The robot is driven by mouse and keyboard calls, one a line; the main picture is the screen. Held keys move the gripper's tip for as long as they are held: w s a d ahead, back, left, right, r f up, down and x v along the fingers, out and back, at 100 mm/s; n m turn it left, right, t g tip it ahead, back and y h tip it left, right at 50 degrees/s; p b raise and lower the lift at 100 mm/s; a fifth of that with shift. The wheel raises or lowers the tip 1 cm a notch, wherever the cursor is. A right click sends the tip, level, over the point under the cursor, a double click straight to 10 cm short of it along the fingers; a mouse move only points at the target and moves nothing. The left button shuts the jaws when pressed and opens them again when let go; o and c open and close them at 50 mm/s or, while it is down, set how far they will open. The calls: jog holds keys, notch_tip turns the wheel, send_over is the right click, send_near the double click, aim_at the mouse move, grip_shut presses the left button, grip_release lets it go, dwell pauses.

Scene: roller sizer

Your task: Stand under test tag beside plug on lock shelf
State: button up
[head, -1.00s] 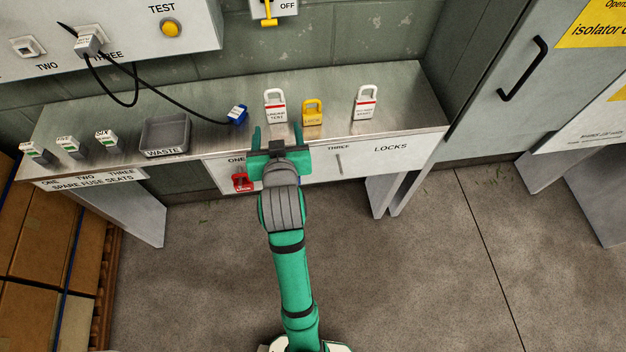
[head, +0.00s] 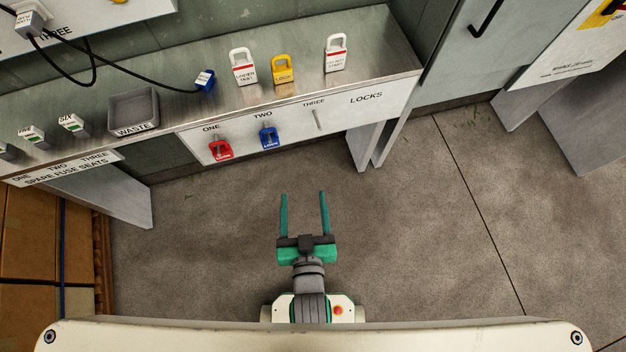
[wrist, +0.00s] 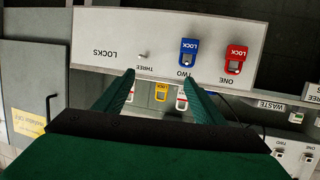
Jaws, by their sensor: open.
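The under test tag (head: 244,74), white with a red stripe and a shackle-like loop, stands upright on the metal lock shelf (head: 384,50). It is just right of the blue plug (head: 205,80), a small gap apart, and left of the yellow lock (head: 282,72). My gripper (head: 303,196) is open and empty, low in front of the shelf over the floor, well apart from the tag. In the wrist view, the tag (wrist: 181,102) shows partly between the open fingers, beside the right one; the plug is not clear there.
Another white tag (head: 336,58) stands farther right. A red lock (head: 220,150) and a blue lock (head: 268,138) hang at ONE and TWO on the front panel; peg THREE (head: 318,120) is bare. The waste tray (head: 133,110) sits left of the plug. Floor around my gripper is clear.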

jog(key=s+d+r+m+h, duration=0.1)
jog(key=s+d+r, duration=0.1)
jog(key=s, duration=1)
jog(key=shift+d+t, duration=0.2)
jog(key=shift+t, duration=0.1)
dwell(0.5)
